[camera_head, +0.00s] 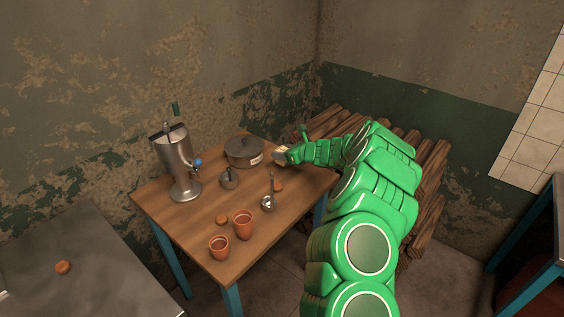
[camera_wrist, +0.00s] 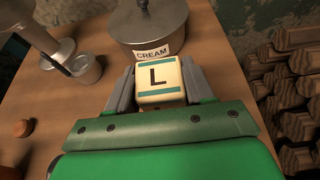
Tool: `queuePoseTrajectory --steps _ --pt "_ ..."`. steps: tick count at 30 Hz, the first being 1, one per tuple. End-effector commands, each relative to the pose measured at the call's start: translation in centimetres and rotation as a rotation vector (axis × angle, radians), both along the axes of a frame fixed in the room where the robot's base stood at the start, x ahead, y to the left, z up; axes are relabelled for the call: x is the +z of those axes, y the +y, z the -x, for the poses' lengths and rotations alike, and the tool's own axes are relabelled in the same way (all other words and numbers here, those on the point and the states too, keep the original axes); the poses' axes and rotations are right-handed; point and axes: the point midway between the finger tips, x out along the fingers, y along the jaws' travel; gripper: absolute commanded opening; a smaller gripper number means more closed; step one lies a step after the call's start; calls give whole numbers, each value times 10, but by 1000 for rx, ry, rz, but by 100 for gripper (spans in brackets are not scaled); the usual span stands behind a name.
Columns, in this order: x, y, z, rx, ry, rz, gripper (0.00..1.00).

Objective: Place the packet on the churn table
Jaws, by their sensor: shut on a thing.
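A cream-coloured packet (camera_wrist: 158,80) with a teal band and a black letter L sits between the two fingers of my gripper (camera_wrist: 155,88) in the wrist view. My gripper (camera_head: 282,156) is shut on it. In the head view the packet is small at my gripper's tip, by the back right part of the wooden table (camera_head: 190,221). A grey lidded pot (camera_head: 243,152) labelled CREAM stands just beyond the packet. I cannot tell whether the packet touches the table or the pot.
A metal churn-like machine (camera_head: 177,165) stands at the table's back left. A small grey pot (camera_head: 229,179), a metal ladle (camera_head: 268,201) and two clay cups (camera_head: 243,224) stand on the table. Stacked logs (camera_head: 432,165) lie to the right. A grey table (camera_head: 75,265) is at the left.

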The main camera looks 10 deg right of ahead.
Motion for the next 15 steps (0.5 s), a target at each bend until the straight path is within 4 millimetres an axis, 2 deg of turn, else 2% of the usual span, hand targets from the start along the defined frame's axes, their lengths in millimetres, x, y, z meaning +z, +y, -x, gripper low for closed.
queuePoseTrajectory --steps 7,15 --pt "-19 0 -15 -2 0 6 20" --pt "-26 1 -22 -2 -1 1 20"
